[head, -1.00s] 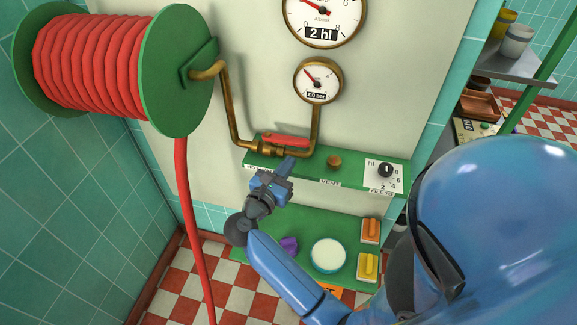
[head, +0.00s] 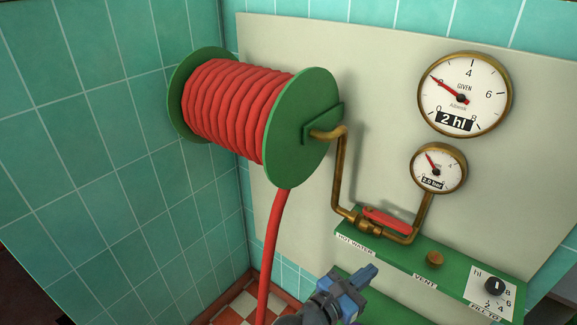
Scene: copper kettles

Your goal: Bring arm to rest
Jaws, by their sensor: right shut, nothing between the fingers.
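My right gripper (head: 366,277) shows at the bottom of the head view, below the green shelf panel (head: 398,262). It is shut with nothing between its fingers, and it is apart from the red valve lever (head: 388,221) above it. Most of the right arm is cut off by the lower frame edge. My left gripper does not show.
A hose reel (head: 262,120) with red hose hangs on the wall, its hose (head: 273,250) running down. A fill dial (head: 494,286) is at the lower right.

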